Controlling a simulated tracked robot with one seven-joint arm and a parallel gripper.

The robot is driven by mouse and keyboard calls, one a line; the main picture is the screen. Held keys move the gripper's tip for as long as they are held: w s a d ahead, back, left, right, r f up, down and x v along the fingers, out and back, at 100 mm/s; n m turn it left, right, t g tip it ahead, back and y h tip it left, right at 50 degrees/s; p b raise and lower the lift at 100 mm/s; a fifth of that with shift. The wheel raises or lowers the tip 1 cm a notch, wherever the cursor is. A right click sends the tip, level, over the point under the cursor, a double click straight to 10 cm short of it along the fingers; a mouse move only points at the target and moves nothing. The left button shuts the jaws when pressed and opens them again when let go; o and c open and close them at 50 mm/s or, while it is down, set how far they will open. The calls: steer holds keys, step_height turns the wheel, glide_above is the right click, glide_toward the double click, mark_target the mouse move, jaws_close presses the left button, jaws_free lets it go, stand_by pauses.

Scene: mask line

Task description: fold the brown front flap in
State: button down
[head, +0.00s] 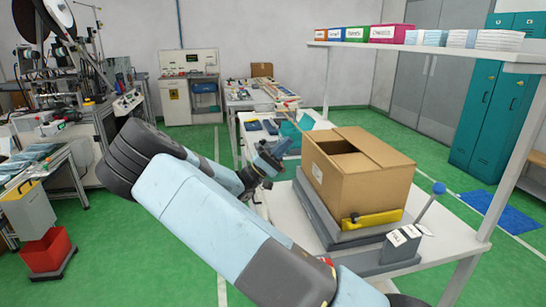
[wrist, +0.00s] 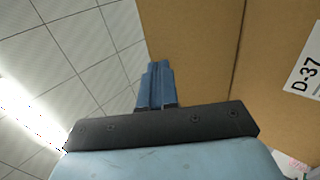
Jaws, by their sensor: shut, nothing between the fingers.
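The brown cardboard box (head: 375,188) stands upright on a grey platform at the right of the head view. Part of its top is covered by a brown panel (head: 372,145), and a dark opening shows on the left of the top. I cannot tell which panel is the front flap. My gripper (head: 277,150) is shut and empty, just left of the box. In the wrist view my shut gripper (wrist: 157,68) points up beside brown cardboard (wrist: 195,40), with a label D-37 (wrist: 306,72) at the right. Whether the fingertips touch the cardboard is unclear.
The grey platform (head: 318,215) rests on a white bench (head: 287,205). A yellow tool (head: 372,218) lies at the box's front base, and a blue-knobbed lever (head: 438,188) stands to its right. A shelf with coloured boxes (head: 390,34) spans above.

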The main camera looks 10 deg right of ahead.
steer(key=x, duration=0.3)
steer(key=shift+d+r, duration=0.15)
steer(key=shift+d, duration=0.05)
steer(key=shift+r, duration=0.1)
stand_by(0.3)
